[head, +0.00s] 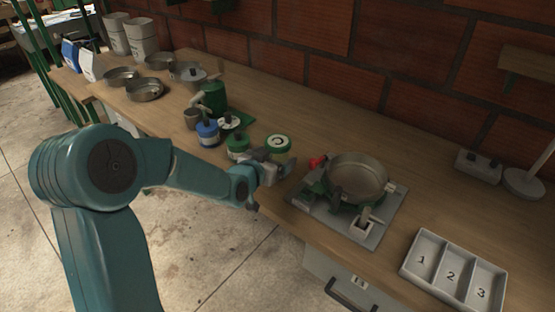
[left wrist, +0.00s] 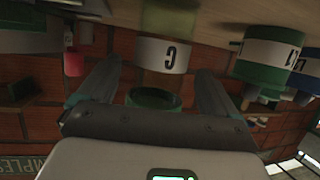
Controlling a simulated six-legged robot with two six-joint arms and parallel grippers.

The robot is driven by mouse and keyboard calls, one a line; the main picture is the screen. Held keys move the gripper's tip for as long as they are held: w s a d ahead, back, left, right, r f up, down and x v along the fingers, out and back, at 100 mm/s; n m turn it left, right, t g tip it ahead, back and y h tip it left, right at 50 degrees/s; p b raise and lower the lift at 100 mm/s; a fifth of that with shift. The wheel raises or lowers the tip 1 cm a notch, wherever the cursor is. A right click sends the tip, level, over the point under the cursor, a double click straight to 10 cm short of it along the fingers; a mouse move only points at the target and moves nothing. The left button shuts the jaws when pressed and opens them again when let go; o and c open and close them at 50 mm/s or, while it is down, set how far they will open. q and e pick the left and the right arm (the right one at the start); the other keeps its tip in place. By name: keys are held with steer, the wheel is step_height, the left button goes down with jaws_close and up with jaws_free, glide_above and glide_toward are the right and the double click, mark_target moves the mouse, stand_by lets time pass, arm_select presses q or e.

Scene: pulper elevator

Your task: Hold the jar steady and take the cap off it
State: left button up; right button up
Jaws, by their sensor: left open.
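A jar (head: 277,151) with a green cap (head: 278,141) stands upright near the front edge of the bench. My left gripper (head: 272,168) is at the near side of the jar. In the wrist view its open fingers (left wrist: 158,72) lie on either side of the jar, with visible gaps; I cannot tell how far they reach around it. My right gripper is not in view.
A green-capped jar (head: 238,146) and a blue jar (head: 207,134) stand left of it. To the right is a burner plate (head: 378,234) with a pan (head: 357,176) and a red knob (head: 318,162). A three-part tray (head: 412,270) lies farther right. A brick wall backs the bench.

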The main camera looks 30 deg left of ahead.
arm_select(q)
steer(key=x, duration=0.3)
steer(key=shift+s, duration=0.2)
steer(key=c, duration=1.3)
steer(key=shift+o, duration=0.2)
steer(key=shift+r, duration=0.1)
step_height(320, 180, up, 11)
steer(key=shift+w+r+p, duration=0.1)
steer(key=shift+p, duration=0.7)
step_height(320, 180, up, 9)
steer(key=p, duration=0.4)
